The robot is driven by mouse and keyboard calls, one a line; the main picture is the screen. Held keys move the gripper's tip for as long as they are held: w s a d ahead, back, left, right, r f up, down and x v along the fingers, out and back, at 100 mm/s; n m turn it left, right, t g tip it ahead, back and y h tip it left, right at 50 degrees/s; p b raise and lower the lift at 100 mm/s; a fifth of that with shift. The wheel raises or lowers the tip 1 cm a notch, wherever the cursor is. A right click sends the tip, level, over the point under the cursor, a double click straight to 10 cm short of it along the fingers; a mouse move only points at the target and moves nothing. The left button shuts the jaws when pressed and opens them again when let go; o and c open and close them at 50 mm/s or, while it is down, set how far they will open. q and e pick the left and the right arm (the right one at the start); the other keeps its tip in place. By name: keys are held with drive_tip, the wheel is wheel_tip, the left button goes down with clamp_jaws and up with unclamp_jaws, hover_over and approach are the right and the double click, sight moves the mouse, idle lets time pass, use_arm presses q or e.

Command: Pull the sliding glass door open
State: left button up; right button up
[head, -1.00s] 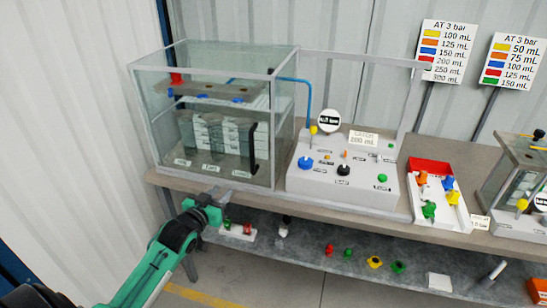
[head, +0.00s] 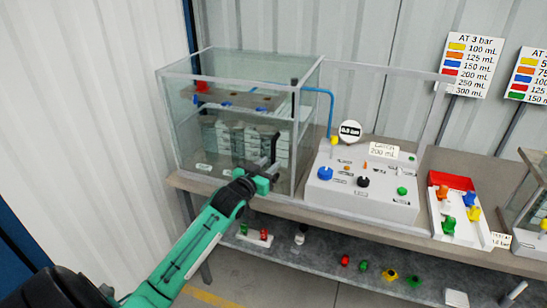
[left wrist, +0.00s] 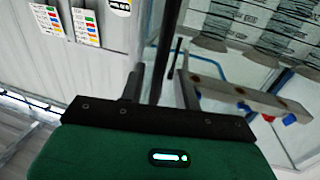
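The glass case (head: 215,135) stands at the left end of the bench, with pale finned blocks behind its front glass door. The door's black upright handle (head: 275,147) is near the right end of the front. My left gripper (head: 268,168) has come in from the left and is at the handle. In the left wrist view the dark handle bar (left wrist: 166,45) runs between the two fingers of my left gripper (left wrist: 158,85), with gaps visible beside it. The fingers are apart; contact with the bar is unclear. My right gripper does not show.
A control box (head: 345,195) with coloured knobs stands right of the case. A red-and-white tray (head: 470,232) of coloured knobs is further right. Small coloured parts lie on the lower shelf (head: 335,277). A corrugated wall (head: 105,120) is on the left.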

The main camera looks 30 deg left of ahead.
sight(273, 160)
use_arm(q)
drive_tip(key=shift+w, duration=1.7)
drive_tip(key=shift+c, duration=0.4)
clamp_jaws()
